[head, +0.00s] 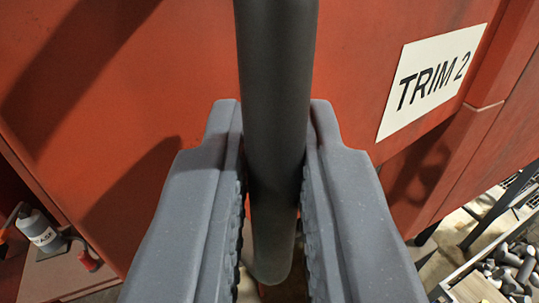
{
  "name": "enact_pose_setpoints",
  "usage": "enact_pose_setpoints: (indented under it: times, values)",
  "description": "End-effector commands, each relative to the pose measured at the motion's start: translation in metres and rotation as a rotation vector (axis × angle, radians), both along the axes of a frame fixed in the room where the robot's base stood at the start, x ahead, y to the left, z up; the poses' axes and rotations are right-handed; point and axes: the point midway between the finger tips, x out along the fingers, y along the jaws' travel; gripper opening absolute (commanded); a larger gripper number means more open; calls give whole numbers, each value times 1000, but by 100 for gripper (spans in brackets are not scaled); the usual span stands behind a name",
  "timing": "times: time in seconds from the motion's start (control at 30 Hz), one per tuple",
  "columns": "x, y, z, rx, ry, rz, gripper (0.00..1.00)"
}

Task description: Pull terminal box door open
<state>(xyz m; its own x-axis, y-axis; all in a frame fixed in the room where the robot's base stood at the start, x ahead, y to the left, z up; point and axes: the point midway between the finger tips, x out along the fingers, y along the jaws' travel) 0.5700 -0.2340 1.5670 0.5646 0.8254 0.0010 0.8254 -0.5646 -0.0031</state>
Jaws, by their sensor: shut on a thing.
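A dark grey vertical bar handle (277,60) runs down the middle of the head view in front of a red panel (130,100). The panel looks like the terminal box door; a white label (432,78) reading "TRIM 2" is on its right part. My gripper (272,190) is shut on the bar handle, one finger on each side near its lower part. The fingers hide part of the panel. The handle's upper end is out of view. I cannot tell whether the door is ajar.
At the lower left, a grey container (42,232) with a partly readable label stands on a reddish surface. At the lower right, a bin (490,285) holds several grey cylindrical pieces. Dark metal legs (497,207) stand above pale floor there.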

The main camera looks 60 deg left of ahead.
Motion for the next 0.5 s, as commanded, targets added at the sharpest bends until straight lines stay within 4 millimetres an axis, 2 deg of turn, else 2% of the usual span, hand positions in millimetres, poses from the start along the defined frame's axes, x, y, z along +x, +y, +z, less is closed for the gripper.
enact_pose_setpoints:
  times: [0.5]
  values:
    - [5, 4, 3, -1, -5, 30, 0]
